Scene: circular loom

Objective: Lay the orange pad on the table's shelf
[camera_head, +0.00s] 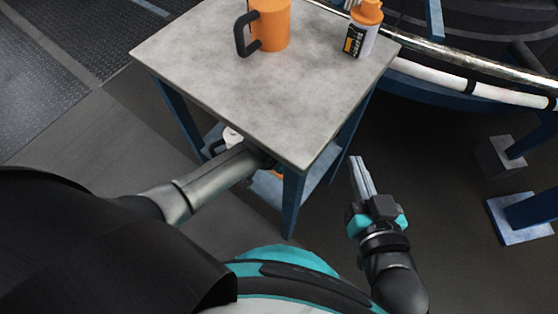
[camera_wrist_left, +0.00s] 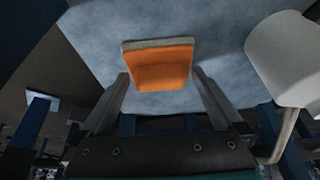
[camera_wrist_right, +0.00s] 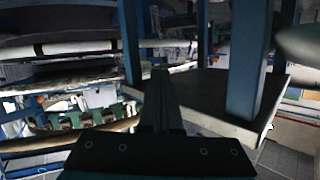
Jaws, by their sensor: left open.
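The orange pad (camera_wrist_left: 160,70), with a pale grey edge, lies on the blue-grey shelf (camera_wrist_left: 100,35) in the left wrist view. My left gripper (camera_wrist_left: 161,76) is open, its fingers apart on either side of the pad's near end; I see gaps and no clear contact. In the head view, the left arm reaches under the table top (camera_head: 250,100), which hides the left gripper; only a bit of orange shows below its edge. My right gripper (camera_head: 361,174) is shut and empty, right of the table. Its fingers are together in the right wrist view (camera_wrist_right: 160,98).
A white mug (camera_wrist_left: 285,60) stands on the shelf beside the pad. An orange mug (camera_head: 270,25) and an orange-capped bottle (camera_head: 361,35) stand on the table top. A blue table leg (camera_head: 292,200) is close to my left arm. The loom (camera_head: 470,80) is at the right.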

